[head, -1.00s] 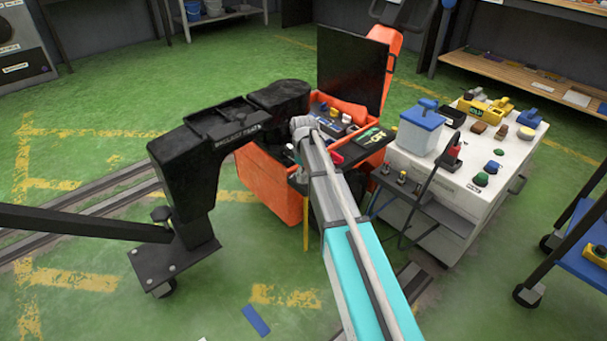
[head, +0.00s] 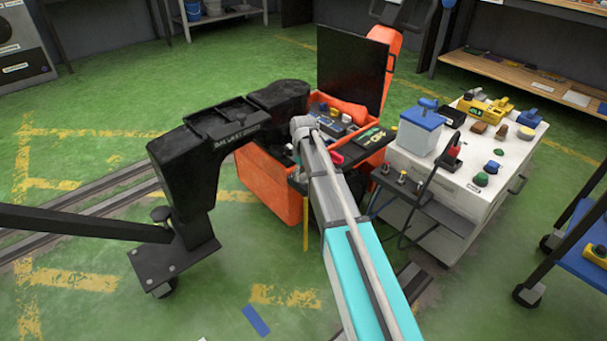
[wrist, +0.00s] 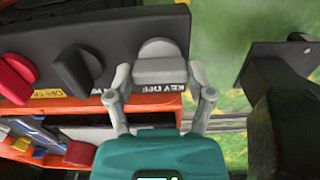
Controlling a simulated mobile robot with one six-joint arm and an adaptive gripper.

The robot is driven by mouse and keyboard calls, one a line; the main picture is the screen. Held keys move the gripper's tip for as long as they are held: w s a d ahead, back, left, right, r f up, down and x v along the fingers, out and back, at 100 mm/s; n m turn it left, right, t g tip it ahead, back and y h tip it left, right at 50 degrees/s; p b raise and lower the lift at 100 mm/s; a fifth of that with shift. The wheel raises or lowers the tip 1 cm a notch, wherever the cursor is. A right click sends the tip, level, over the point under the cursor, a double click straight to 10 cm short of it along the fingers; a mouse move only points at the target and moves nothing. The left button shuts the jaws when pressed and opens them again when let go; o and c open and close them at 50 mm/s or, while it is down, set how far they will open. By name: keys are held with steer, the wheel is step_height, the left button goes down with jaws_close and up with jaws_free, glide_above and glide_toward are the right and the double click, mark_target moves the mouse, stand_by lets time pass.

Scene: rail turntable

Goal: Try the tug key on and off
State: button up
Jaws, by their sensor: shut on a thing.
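In the wrist view, a grey key (wrist: 158,60) with a rounded top sits on the dark control panel (wrist: 105,22) of the tug. A label reading "KEY OFF" is beside it. My gripper (wrist: 159,76) is shut on the key, one finger on each side. A black knob (wrist: 78,70) and a red knob (wrist: 17,75) are to the left on the same panel. In the head view, the orange tug (head: 270,185) stands in the middle with its dark lid up.
A black arm-like fixture (head: 200,150) on a caster foot stands left of the tug. A white cart (head: 450,180) with coloured parts is close on the right, with a blue cart (head: 585,240) beyond. Green floor is open at front left.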

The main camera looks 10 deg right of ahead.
steer(key=o, duration=1.1)
steer(key=shift+n, duration=0.4)
